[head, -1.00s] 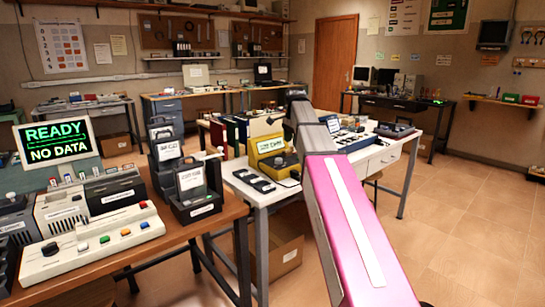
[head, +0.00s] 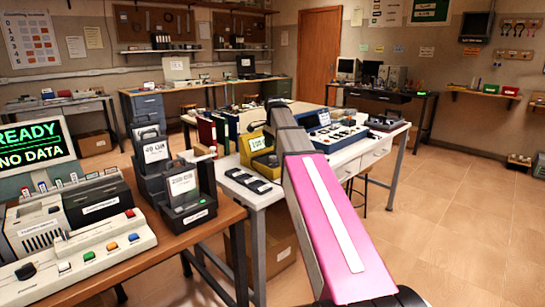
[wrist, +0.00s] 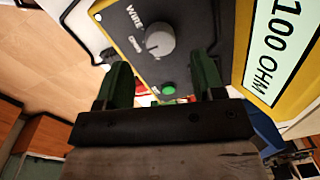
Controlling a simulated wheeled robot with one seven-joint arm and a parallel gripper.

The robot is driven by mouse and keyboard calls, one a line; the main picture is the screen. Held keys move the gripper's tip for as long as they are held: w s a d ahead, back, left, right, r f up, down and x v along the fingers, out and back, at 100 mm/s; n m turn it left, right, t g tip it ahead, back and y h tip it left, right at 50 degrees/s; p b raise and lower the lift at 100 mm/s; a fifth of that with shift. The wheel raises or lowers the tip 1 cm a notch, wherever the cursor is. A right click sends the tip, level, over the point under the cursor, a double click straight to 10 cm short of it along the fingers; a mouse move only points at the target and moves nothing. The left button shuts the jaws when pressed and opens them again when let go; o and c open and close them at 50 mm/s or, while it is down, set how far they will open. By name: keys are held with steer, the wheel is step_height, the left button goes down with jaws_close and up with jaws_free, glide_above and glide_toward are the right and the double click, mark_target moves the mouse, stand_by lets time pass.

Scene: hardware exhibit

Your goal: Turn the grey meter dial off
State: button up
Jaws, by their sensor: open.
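The yellow meter (head: 250,153) stands on the white table in the head view, partly behind my arm. In the wrist view its yellow casing (wrist: 242,65) carries a dark panel and a display reading "100 OHM". The grey dial (wrist: 159,42) is a round knob on that panel, with a white pointer mark and printed words beside it. A green button (wrist: 168,88) sits below the dial in the picture. My gripper (wrist: 163,78) is open, its two dark green fingers apart, with the dial above the gap between them in the picture. No contact shows. The head view does not show the fingers.
Dark blocks (head: 252,180) lie along the white table's front edge, left of my arm. A blue-grey device (head: 325,132) stands right of the meter. The wooden bench (head: 150,262) at left holds a button console (head: 85,250) and cased devices. Floor at right is clear.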

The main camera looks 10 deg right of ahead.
mark_target(273, 156)
steer(key=shift+w+f, duration=0.15)
steer(key=shift+f, duration=2.2)
steer(key=shift+c, duration=0.3)
steer(key=c, duration=0.9)
